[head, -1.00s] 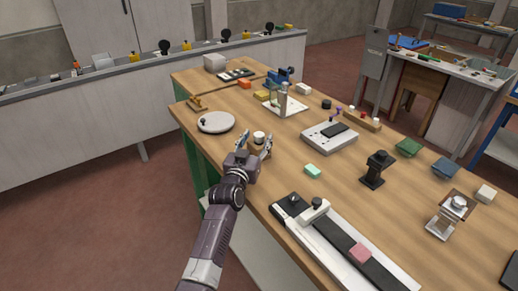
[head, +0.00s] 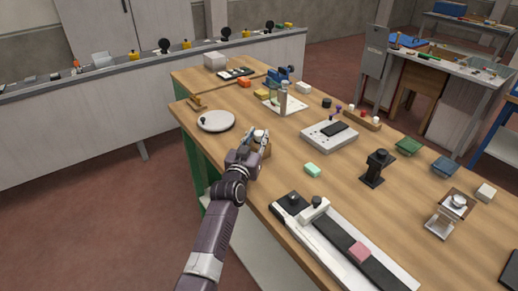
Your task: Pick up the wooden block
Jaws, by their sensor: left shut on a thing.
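My left gripper (head: 257,138) reaches over the left edge of the wooden table (head: 225,92). Its fingers are closed around a small wooden block (head: 265,149) with a white round piece at its top. The fingers and wrist hide much of the block. The block appears to be at table height; I cannot tell whether it touches the tabletop. My right gripper is not in view.
A round white plate (head: 216,121) lies behind the gripper to the left. A long black-and-white device (head: 340,240) fills the near side. A black stand (head: 377,168) is further right.

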